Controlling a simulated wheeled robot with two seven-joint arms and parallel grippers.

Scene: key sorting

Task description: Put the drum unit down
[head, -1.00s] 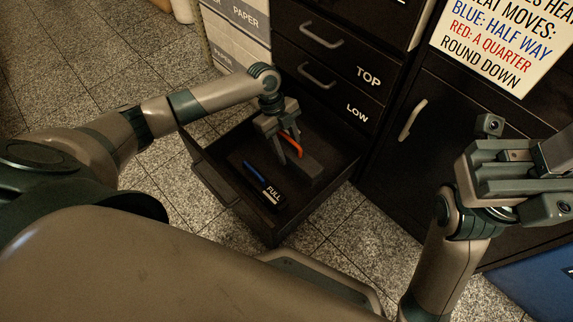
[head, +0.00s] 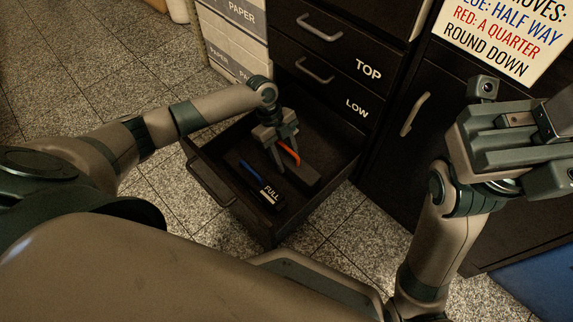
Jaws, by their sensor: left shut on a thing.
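The low drawer (head: 205,178) is pulled out, and my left gripper (head: 280,168) reaches down into it. It is shut on a dark unit with an orange-red strip (head: 289,153), which I take to be the drum unit. The unit's lower dark part (head: 304,176) is hard to tell from the drawer floor, and I cannot tell whether it touches it. Beside it, to the left, lies a dark unit with a blue strip (head: 251,172) and a white "FULL" label. My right gripper (head: 500,130) is at the right, away from the drawer; its jaws are unclear.
A black cabinet (head: 335,95) stands behind the drawer, with drawers marked TOP and LOW. A cupboard door with a handle (head: 414,117) and a sign (head: 500,40) are on the right. Paper boxes (head: 232,45) stand at the back. Speckled floor lies around.

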